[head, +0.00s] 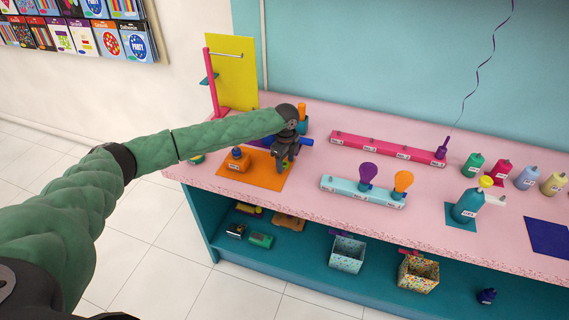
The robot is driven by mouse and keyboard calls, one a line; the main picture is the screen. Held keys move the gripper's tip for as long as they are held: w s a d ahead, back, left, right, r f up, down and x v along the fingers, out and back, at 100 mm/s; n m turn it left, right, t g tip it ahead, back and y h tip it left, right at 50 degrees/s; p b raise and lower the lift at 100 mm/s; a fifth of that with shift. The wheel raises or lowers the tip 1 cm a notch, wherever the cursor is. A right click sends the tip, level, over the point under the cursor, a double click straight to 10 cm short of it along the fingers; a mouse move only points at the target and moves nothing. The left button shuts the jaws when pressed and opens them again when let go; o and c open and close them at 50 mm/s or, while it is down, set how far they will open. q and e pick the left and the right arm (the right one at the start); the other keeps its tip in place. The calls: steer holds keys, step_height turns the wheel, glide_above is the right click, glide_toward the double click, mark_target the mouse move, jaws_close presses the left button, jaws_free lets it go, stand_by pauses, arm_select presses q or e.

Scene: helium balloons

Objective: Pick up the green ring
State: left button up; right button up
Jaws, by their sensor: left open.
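I cannot make out a clear green ring. A small green item (197,158) shows at the counter's left end, mostly hidden by my arm, and its shape is too small to tell. My left gripper (281,163) is open and points down over the right part of the orange mat (262,181). No item shows clearly between its fingers. A blue thing (306,142) shows just right of the gripper, partly hidden by it. My right gripper is out of view.
A pink rail (385,148) and a pale blue holder (345,193) with two balloons lie to the right. A teal bottle (467,206) and several small bottles stand farther right. The pink counter (300,203) has bare room in front.

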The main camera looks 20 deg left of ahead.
mark_target(287, 165)
arm_select(q)
steer(key=c, duration=1)
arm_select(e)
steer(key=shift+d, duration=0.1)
arm_select(q)
steer(key=shift+r, duration=0.1)
steer(key=shift+c, duration=0.2)
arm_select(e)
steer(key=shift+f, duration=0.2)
